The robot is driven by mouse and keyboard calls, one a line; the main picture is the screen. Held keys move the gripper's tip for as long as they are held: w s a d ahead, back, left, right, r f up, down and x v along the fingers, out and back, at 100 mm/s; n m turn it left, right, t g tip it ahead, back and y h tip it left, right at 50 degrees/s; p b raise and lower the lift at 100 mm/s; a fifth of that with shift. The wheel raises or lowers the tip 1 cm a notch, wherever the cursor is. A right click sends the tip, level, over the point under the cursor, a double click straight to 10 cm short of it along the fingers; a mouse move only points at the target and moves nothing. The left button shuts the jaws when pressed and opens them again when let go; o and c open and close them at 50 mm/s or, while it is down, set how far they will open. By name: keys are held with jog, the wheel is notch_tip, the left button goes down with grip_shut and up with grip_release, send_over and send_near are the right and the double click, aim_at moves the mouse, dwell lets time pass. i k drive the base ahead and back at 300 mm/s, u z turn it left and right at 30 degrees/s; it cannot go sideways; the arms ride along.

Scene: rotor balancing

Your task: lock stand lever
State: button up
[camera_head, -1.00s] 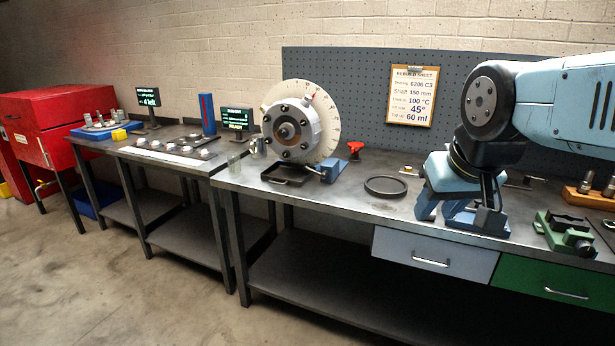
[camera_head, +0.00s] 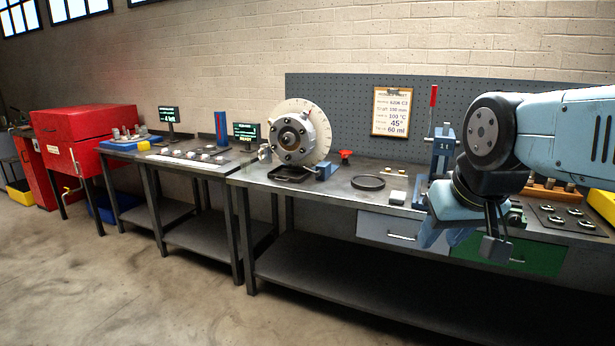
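The rotor (camera_head: 288,138), a grey bolted hub with a pale graduated disc behind it, sits upright on its stand near the middle of the bench. A blue block (camera_head: 324,171) is at the stand's lower right. A small red handle-like piece (camera_head: 345,155) stands just right of the block; whether it is the stand lever I cannot tell. No other lever on the stand shows clearly. My gripper (camera_head: 495,246) hangs at the right, in front of the bench's drawers, well apart from the rotor stand. Its fingers are small and partly hidden, so its opening does not show clearly.
A black ring (camera_head: 368,182) lies on the bench between stand and arm. A blue press (camera_head: 443,150) with a red handle stands behind my arm. A dark tray (camera_head: 292,173) lies under the rotor. Floor in front of the left benches is clear.

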aim_at(318, 174)
jog(key=u, duration=0.1)
jog(key=i, duration=1.75)
jog(key=z, duration=0.8)
jog(key=k, duration=0.85)
jog(key=z, duration=0.15)
jog(key=i, duration=0.9)
jog(key=u, duration=0.1)
